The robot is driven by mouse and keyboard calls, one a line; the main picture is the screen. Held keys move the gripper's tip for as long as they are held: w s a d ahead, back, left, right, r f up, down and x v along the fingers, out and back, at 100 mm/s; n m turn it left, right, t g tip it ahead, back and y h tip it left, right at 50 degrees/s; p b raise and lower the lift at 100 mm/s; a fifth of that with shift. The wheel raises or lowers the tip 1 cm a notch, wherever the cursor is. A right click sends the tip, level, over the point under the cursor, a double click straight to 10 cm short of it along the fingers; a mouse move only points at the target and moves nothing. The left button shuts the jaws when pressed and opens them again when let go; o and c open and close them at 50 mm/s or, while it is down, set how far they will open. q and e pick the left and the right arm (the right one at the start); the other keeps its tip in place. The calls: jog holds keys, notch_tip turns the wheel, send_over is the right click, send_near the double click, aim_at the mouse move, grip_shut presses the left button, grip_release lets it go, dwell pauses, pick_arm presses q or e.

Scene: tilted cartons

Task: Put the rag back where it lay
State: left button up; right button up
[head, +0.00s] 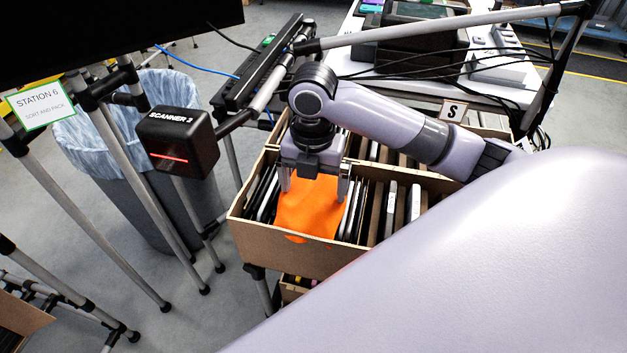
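The orange rag (310,209) lies in the near cardboard carton (300,256), draped over the thin dark and silver items at its left end. A bit of orange also shows at the carton's front wall. My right gripper (314,188) points down right over the rag. Its two fingers stand wide apart, one near the rag's left side and one near its right. It looks open; I cannot tell whether the fingertips touch the rag. The rag's far edge is hidden behind the gripper. My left gripper is not in view.
Upright thin items (391,209) fill the carton's right part. A black scanner box (178,140) on a pole stands left of it, before a lined waste bin (150,200). A sloping grey pipe (440,27) crosses behind my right arm. Cables hang behind.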

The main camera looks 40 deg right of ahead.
aim_at(313, 190)
notch_tip(313, 190, up, 12)
jog(key=p, duration=0.3)
dwell(0.3)
jog(key=shift+a, duration=0.1)
dwell(0.5)
